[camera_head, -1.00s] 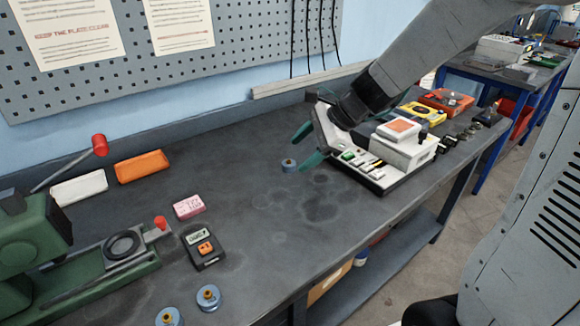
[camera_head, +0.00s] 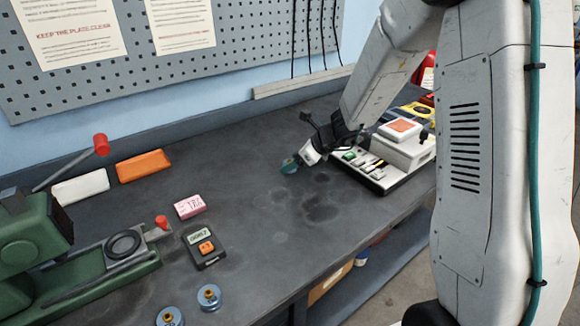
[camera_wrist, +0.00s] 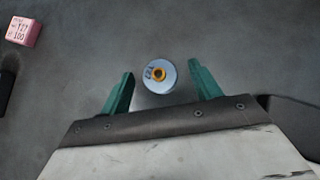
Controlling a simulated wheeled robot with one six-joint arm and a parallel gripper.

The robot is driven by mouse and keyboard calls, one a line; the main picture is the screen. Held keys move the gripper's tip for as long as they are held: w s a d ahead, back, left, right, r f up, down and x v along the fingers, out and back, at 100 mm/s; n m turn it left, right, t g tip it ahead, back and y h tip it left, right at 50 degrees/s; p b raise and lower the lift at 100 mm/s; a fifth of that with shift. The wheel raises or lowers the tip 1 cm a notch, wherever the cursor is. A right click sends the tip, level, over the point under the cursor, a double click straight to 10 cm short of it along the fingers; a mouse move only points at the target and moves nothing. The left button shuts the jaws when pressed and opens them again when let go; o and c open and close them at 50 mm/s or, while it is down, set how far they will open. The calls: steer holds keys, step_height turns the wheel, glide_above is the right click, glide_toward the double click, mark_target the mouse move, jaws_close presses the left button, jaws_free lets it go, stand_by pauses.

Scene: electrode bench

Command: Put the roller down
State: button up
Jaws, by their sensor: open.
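My gripper (camera_head: 291,164) is open and points down near the middle of the bench, left of the white keyed instrument. In the wrist view its two green fingers (camera_wrist: 161,70) stand on either side of a small round blue-grey piece (camera_wrist: 150,85) with a brass centre. Gaps show between the piece and both fingers. The piece appears to rest on the dark bench top. In the head view it is mostly hidden by my gripper. I cannot tell for sure that this piece is the roller. No other roller is seen in the gripper.
Two similar round pieces (camera_head: 209,298) stand at the front. A small meter (camera_head: 203,246), a pink block (camera_head: 189,206) and a green press (camera_head: 60,270) are on the left. The keyed instrument (camera_head: 405,155) is close on the right. Bench top around the gripper's left is clear.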

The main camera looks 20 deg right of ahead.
steer(key=shift+w+a+f, duration=0.1)
steer(key=shift+f, duration=0.05)
steer(key=c, duration=1.2)
